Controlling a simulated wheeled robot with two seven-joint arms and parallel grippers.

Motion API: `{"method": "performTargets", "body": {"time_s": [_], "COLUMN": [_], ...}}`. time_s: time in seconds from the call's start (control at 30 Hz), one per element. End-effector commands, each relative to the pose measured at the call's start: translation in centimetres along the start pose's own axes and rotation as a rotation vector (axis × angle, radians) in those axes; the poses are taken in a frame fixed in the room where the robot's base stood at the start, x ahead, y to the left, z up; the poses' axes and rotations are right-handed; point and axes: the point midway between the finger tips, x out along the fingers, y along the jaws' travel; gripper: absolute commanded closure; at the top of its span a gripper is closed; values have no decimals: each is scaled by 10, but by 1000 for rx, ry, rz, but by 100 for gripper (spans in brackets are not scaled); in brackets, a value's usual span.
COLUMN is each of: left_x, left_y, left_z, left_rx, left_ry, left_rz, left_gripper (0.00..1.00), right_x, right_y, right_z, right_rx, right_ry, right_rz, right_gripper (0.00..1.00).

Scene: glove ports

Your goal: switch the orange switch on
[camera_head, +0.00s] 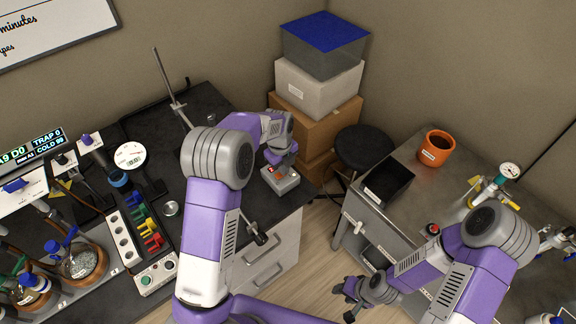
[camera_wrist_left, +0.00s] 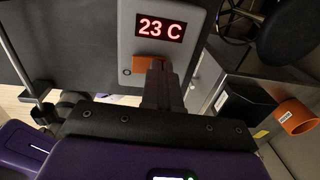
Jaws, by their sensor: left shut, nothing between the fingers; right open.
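The orange switch (camera_wrist_left: 146,63) is on the face of a grey box (camera_wrist_left: 126,40) whose red display (camera_wrist_left: 161,27) reads 23 C. In the head view the grey box (camera_head: 281,183) sits at the right end of the black bench. My left gripper (camera_head: 275,161) is shut and empty, pointing down over this box. In the left wrist view its fingertips (camera_wrist_left: 159,66) are at the switch and partly cover its right side. I cannot tell whether they touch it. My right gripper (camera_head: 350,299) is open and empty, low in front of the grey table.
Stacked boxes (camera_head: 318,90) and a black stool (camera_head: 363,148) stand behind. The grey table (camera_head: 408,205) holds a black bin (camera_head: 388,184), an orange pot (camera_head: 437,148) and a gauge fitting (camera_head: 494,187). Glassware (camera_head: 84,262) and colored clips (camera_head: 146,227) crowd the bench's left side.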

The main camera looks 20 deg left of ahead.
Motion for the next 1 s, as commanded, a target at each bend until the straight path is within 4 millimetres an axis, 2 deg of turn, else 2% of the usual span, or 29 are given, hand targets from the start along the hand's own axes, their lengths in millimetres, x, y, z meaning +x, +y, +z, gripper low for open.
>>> {"method": "performTargets", "body": {"time_s": [0.53,0.87,1.0], "left_x": [-1,-3,-11], "left_y": [17,16,16], "left_z": [0,-1,0], "left_rx": [-2,-1,-1], "left_ry": [4,3,3], "left_rz": [7,2,1], "left_gripper": [100,100,100], "right_x": [3,2,-3], "right_y": [0,0,-2], "right_z": [0,0,0], "right_rx": [-2,-1,-1], "right_ry": [0,0,0], "right_rz": [-1,-1,-1], "right_gripper": [57,57,57]}}
